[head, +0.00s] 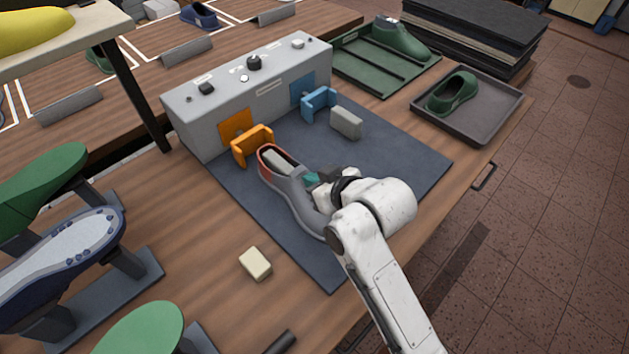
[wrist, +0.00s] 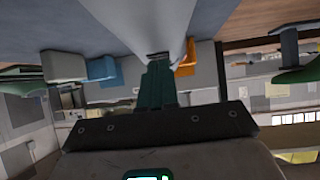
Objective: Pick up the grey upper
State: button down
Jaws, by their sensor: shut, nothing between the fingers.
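The grey upper (head: 305,204) lies on the dark blue mat, in front of the grey machine box. Its open end has a reddish rim and points toward the orange clamp (head: 252,145). Something light grey shows inside the opening. My gripper (head: 312,178) is at the right side of the upper, and my wrist hides part of the upper. In the wrist view the teal fingers (wrist: 157,88) are together with nothing between them. Their tips are close to the grey upper (wrist: 145,22); I cannot tell whether they touch it.
A grey block (head: 347,123) stands near the blue clamp (head: 319,103). A cream block (head: 255,263) lies left of the mat (head: 400,155). Green shoes sit in a green tray (head: 375,72) and a dark tray (head: 492,105) at the back right. The mat's right part is clear.

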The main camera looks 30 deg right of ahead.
jog(key=shift+s+f, duration=0.2)
jog(key=shift+f, duration=0.35)
jog(key=shift+s+d+f, duration=0.1)
jog(key=shift+s+d, duration=0.15)
jog(key=shift+s, duration=0.55)
jog(key=shift+w+r+p, duration=0.1)
jog(key=shift+r+p, duration=0.8)
jog(key=shift+p, duration=0.35)
